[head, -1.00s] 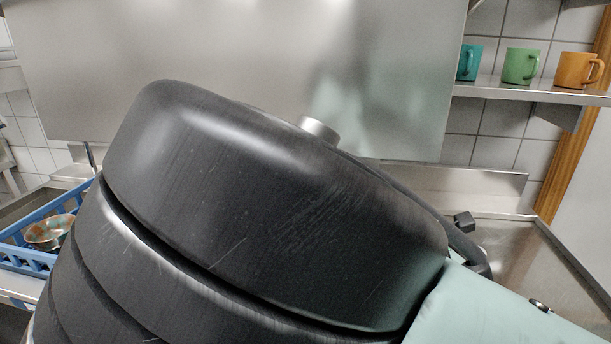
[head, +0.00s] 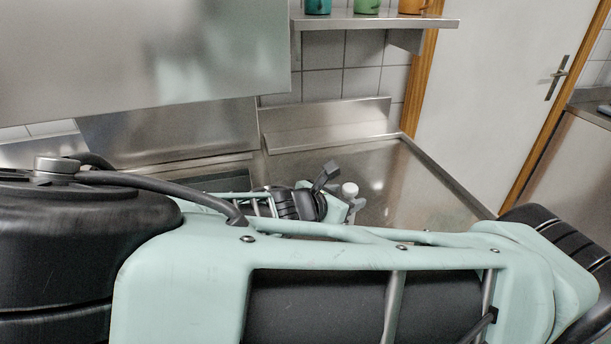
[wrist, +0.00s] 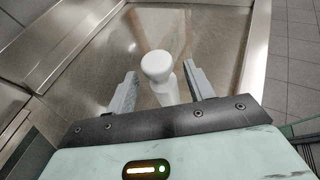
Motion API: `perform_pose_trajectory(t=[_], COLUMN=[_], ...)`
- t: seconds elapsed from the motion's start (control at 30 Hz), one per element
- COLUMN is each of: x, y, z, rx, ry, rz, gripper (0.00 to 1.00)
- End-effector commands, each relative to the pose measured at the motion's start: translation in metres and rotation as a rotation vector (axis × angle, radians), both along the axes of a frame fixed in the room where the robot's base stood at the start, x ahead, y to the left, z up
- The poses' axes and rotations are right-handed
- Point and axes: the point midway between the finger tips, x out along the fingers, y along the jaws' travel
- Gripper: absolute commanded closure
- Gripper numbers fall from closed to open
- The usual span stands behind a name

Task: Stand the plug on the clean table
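The white plug (wrist: 157,66), with a rounded top, is between the two grey fingers of my gripper (wrist: 160,72) in the wrist view. A gap shows between the left finger and the plug; the right finger is close beside it. The fingers look apart, not closed on it. In the head view the plug's white top (head: 349,189) shows just beyond my gripper (head: 330,185), over the steel table (head: 405,185). The plug looks roughly upright. Its lower end is hidden, so I cannot tell whether it touches the table.
The steel table has a raised back edge (head: 325,125) and a rim on the right. A shelf (head: 375,20) with several mugs hangs above. A white door (head: 500,90) stands to the right. The table right of the plug is clear.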

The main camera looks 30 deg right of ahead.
Motion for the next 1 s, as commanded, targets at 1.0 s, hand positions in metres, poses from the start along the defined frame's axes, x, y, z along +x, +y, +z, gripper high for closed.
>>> perform_pose_trajectory(t=[1.0], x=[-0.028], y=[0.103], z=[0.05], rx=[0.0], ry=[0.0], rz=[0.0], gripper=[0.47])
